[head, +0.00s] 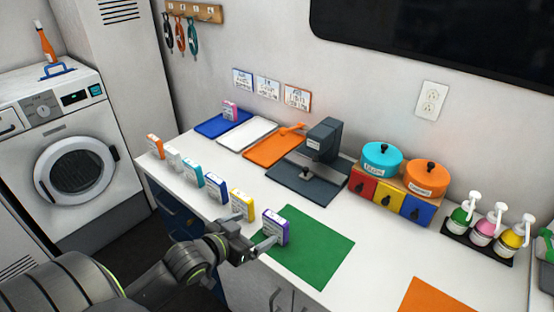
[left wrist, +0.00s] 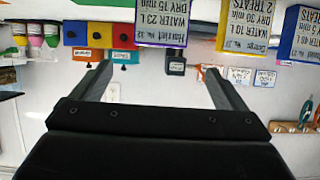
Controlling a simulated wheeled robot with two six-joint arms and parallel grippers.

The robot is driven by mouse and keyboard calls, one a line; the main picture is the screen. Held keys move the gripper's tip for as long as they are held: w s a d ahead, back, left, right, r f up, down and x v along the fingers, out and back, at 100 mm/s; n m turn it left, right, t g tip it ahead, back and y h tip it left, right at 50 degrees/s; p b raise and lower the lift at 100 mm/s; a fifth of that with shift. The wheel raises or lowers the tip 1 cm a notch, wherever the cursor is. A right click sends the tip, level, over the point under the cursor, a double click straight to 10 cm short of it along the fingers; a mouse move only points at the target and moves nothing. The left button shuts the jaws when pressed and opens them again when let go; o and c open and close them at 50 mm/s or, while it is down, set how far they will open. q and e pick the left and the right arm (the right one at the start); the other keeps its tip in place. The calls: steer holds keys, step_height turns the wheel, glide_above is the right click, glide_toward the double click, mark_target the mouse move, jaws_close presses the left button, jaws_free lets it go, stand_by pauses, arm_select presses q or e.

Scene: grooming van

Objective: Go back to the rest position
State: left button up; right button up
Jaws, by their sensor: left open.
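My left gripper (head: 251,230) reaches in over the front edge of the counter. Its jaws are open and empty. In the left wrist view, the two fingers (left wrist: 158,72) are spread apart. The purple box (left wrist: 163,24) shows beyond and between them, with printed text. I cannot tell if a finger touches it. My right gripper is not in view.
A row of upright boxes runs left along the counter's front edge, with a yellow box (head: 242,204) beside the gripper. Behind stand trays, a dark grey scale-like device (head: 310,165), pots on coloured drawers (head: 390,195) and pump bottles (head: 485,225). An orange mat (head: 435,296) lies right.

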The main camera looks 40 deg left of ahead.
arm_select(q)
steer(key=s+d+f+g+y, duration=0.1)
steer(key=s+f+g, duration=0.2)
steer(key=s, duration=0.3)
steer(key=s+d+f+n+g+y, duration=0.1)
steer(key=s+f+g, duration=0.1)
steer(key=s+g, duration=0.35)
steer(key=s+d+f+g+y, duration=0.1)
steer(key=s+d+f, duration=0.15)
steer(key=s, duration=0.55)
step_height(320, 180, down, 26)
steer(key=a+f+g+b, duration=0.1)
steer(key=a+g, duration=0.1)
steer(key=a, duration=0.1)
steer(key=s+d+f+h+b, duration=0.1)
steer(key=s+f, duration=1.3)
steer(key=f, duration=0.3)
steer(key=shift+s+d+g+b, duration=0.25)
steer(key=shift+d+g+b, duration=0.1)
